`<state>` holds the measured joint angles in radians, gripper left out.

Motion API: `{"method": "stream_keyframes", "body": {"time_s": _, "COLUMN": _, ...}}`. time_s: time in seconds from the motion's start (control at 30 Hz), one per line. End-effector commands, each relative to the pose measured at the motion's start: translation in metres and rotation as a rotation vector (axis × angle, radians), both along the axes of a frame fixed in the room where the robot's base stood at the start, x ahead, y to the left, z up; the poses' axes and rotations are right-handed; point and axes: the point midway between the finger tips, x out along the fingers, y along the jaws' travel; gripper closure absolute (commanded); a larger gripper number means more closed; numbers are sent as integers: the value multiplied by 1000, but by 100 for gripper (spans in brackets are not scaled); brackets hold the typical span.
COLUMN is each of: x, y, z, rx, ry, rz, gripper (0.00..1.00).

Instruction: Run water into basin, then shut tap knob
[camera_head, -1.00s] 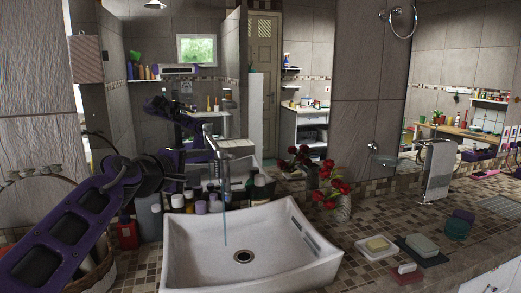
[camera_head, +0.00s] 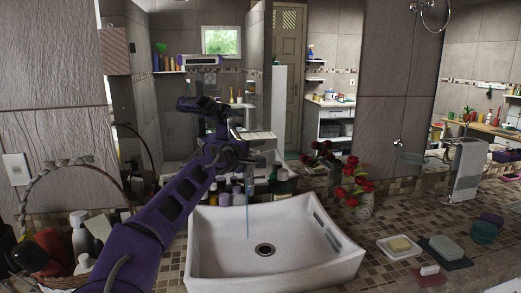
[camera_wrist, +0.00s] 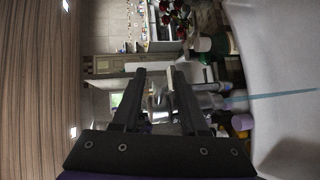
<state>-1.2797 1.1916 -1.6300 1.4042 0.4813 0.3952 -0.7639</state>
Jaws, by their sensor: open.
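The white basin (camera_head: 205,250) stands on the counter with its dark drain visible; I see no clear pool. A thin bluish water stream (camera_head: 248,208) falls into it and also shows in the wrist view (camera_wrist: 275,96). My purple arm hides most of the tap in the head view. In the sideways wrist view, the silver tap (camera_wrist: 205,99) lies just beyond my right finger. My gripper (camera_wrist: 157,72) is open, with greyish metal showing between its fingers. I cannot tell whether that is the knob or whether it is touched.
Several bottles (camera_head: 282,184) stand behind the basin. Red flowers in a vase (camera_head: 363,203) are at its right rear. A soap dish (camera_head: 398,248) lies to the right, and a wicker basket (camera_head: 62,283) of bottles stands left. A mirror behind reflects the room and my arm.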

Motion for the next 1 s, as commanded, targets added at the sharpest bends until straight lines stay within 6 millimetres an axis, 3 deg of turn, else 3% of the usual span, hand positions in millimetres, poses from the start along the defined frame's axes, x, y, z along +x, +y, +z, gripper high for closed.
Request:
{"method": "stream_keyframes", "body": {"time_s": 0.2, "x": 18, "y": -8, "z": -3, "rx": 1, "ry": 0, "rz": 0, "gripper": 57}}
{"method": "stream_keyframes", "body": {"time_s": 0.53, "x": 21, "y": -9, "z": -4, "rx": 1, "ry": -1, "rz": 1, "gripper": 57}}
{"method": "stream_keyframes", "body": {"time_s": 0.77, "x": 21, "y": -9, "z": -4, "rx": 1, "ry": -1, "rz": 1, "gripper": 98}}
{"method": "stream_keyframes", "body": {"time_s": 1.0, "x": 21, "y": -9, "z": -4, "rx": 1, "ry": 0, "rz": 0, "gripper": 100}}
